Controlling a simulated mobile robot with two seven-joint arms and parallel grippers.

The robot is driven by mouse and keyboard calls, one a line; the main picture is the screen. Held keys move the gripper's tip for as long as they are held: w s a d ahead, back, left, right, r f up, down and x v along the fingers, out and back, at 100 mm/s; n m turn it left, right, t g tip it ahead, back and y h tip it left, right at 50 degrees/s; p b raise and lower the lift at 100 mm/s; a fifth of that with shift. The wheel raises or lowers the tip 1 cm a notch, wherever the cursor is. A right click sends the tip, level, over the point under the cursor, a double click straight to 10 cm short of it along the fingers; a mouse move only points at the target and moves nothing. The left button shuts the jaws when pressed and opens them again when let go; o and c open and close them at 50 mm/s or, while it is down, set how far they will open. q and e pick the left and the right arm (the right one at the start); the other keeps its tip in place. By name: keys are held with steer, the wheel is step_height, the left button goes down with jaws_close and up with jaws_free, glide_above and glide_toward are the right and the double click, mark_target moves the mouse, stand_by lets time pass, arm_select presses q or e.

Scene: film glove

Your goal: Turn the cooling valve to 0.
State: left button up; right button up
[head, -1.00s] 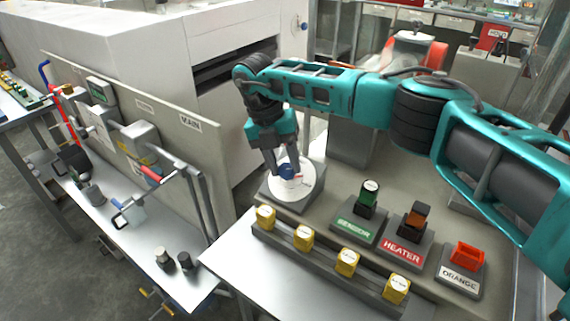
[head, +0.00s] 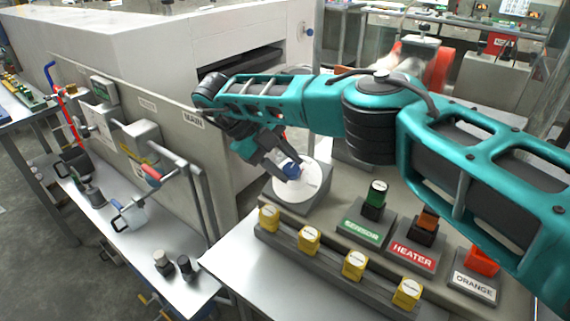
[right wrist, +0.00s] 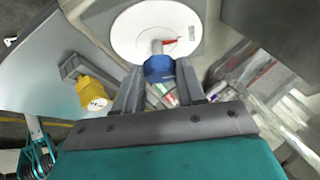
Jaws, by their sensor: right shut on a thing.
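The cooling valve is a blue knob (head: 291,170) on a round white dial (head: 312,180), on a grey base at the back left of the bench. My right gripper (head: 284,168) reaches it from the upper left and is shut on the blue knob. In the right wrist view the blue knob (right wrist: 159,69) sits between the two fingers (right wrist: 160,80), in front of the white dial (right wrist: 125,35) with a red mark. I cannot read any number on the dial. My left gripper does not show.
Several yellow blocks (head: 309,240) stand in a row on a rail in front of the dial. SENSOR (head: 360,231), HEATER (head: 413,256) and ORANGE (head: 474,289) stands are to the right.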

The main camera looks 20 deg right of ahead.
mark_target(284, 169)
steer(key=shift+a+n, duration=0.1)
steer(key=shift+n, duration=0.5)
steer(key=shift+t+h, duration=0.3)
steer(key=o, duration=1.1)
steer(key=shift+c, duration=0.2)
step_height(284, 169, up, 20)
steer(key=p, duration=0.4)
steer(key=shift+s+f, duration=0.1)
